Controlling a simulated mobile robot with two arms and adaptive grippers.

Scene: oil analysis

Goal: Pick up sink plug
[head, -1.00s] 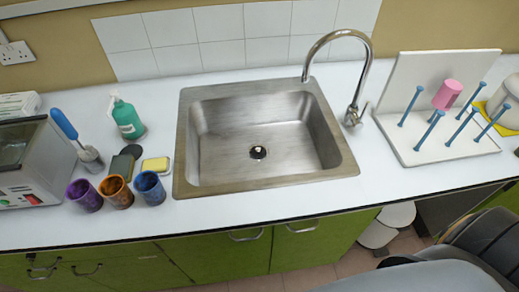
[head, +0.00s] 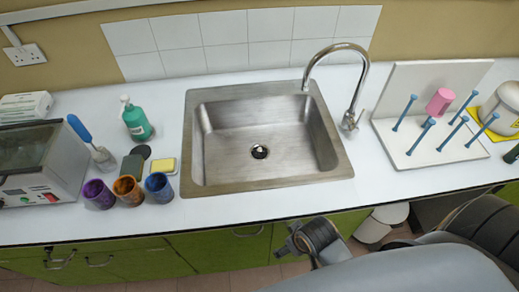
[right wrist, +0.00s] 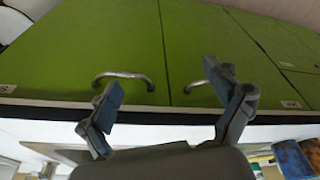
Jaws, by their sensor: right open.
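A small dark round disc (head: 142,151), which looks like the sink plug, lies flat on the white counter left of the sink, behind the yellow sponge. The metal sink (head: 225,177) is empty, with a dark drain (head: 259,151) in its floor. My right gripper (right wrist: 165,100) is open and empty in the right wrist view, facing green cupboard fronts. In the head view, part of my right arm's end (head: 318,237) shows low in front of the counter, well apart from the disc. My left gripper is not in view.
Near the disc stand a green bottle (head: 137,122), a yellow sponge (head: 164,166), a dark pad (head: 132,165) and purple, orange and blue cups (head: 158,187). A tall tap (head: 362,75) and a drying rack (head: 440,150) stand right. Cupboard handles (right wrist: 123,76) stick out below the counter.

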